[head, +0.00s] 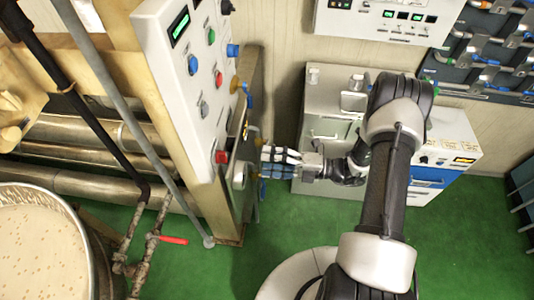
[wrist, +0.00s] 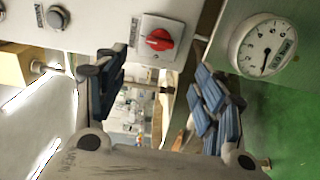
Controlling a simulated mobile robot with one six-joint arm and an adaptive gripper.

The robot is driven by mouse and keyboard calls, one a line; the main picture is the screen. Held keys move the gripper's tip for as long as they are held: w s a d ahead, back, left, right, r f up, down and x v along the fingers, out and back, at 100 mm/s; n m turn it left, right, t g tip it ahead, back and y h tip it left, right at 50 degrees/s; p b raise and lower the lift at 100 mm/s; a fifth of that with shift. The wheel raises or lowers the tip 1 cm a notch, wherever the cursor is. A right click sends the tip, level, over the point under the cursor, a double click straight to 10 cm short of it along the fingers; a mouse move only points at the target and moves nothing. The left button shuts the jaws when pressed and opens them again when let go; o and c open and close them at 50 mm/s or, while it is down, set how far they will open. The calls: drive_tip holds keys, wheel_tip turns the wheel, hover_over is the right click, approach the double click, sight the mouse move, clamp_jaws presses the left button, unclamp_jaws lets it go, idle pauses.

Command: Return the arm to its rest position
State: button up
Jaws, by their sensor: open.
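My gripper (head: 278,163) is stretched out to the left in the head view, close to the lower end of the control panel (head: 188,80). In the wrist view my gripper (wrist: 160,95) has its two blue-padded fingers spread apart with nothing between them. I cannot tell whether a finger touches the panel.
A kettle (head: 45,240) of pale nougat stands at the lower left, with pipes and a red-handled valve (head: 172,240) beside it. A grey cabinet (head: 330,110) stands behind my arm. A tool rack (head: 490,50) is at upper right.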

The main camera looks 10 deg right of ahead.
drive_tip(key=shift+r, duration=0.1)
drive_tip(key=s+a+r+n+g+h+b, duration=0.1)
drive_tip(key=s+a+r+n+g+h, duration=0.3)
drive_tip(key=r+n, duration=0.45)
drive_tip(key=s+a+r+n+g+h+b, duration=0.1)
drive_tip(key=s+r+n+g+h+b, duration=0.15)
drive_tip(key=s+r+n+g, duration=0.65)
drive_tip(key=s+d+r+n+t+h+b, duration=0.1)
drive_tip(key=s+d+n+t+h, duration=0.2)
drive_tip(key=n, duration=0.8)
drive_tip(key=s+d+r+n+t+h+b, duration=0.1)
drive_tip(key=s+d+r+n+t+h, duration=0.1)
drive_tip(key=s+d+n+t+h, duration=0.2)
drive_tip(key=s+n+t+h, duration=0.1)
drive_tip(key=n+t+h, duration=0.2)
drive_tip(key=n, duration=0.4)
drive_tip(key=shift+s+d+n+t, duration=0.2)
drive_tip(key=shift+d+n+t, duration=0.15)
drive_tip(key=shift+t, duration=0.45)
